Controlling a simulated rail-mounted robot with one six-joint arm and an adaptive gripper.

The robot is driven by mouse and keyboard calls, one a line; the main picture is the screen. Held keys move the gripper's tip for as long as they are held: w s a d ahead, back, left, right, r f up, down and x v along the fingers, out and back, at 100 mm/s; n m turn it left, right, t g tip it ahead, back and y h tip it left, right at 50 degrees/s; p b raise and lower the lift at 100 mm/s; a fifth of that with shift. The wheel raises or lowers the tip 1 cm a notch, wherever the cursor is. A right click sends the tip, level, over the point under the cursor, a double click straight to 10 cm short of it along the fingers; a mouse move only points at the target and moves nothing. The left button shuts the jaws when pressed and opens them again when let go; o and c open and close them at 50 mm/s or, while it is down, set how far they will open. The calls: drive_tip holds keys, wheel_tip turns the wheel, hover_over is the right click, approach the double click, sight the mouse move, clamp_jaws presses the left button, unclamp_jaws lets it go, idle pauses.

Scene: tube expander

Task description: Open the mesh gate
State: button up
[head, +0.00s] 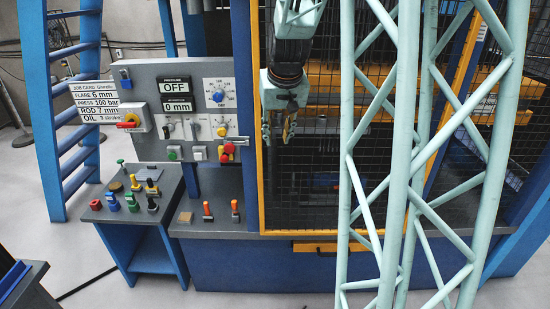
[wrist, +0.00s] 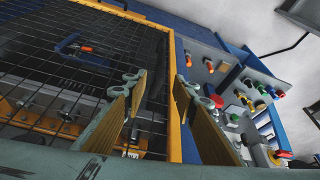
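The mesh gate (head: 310,165) is a dark wire mesh panel with a yellow frame (head: 254,60), and it looks shut across the front of the blue machine. My gripper (head: 289,134) hangs in front of the gate's left part, fingers pointing down in the head view. In the wrist view my gripper (wrist: 160,84) is open and empty, its two tan-padded fingers well apart. The gate's yellow edge post (wrist: 175,85) shows through the gap between them, and the mesh (wrist: 90,75) fills the left side. I cannot tell whether a finger touches the gate. No gate handle is clearly visible.
A grey control panel (head: 150,125) with gauges and knobs stands left of the gate. A small table (head: 118,210) with several coloured parts is below it. Two orange-topped toggles (head: 207,210) sit on the ledge. A pale green lattice column crosses the gate's right side.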

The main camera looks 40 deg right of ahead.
sight(275, 156)
drive_tip(key=shift+f, duration=0.1)
idle(0.4)
drive_tip(key=shift+x, duration=6.8)
clamp_jaws()
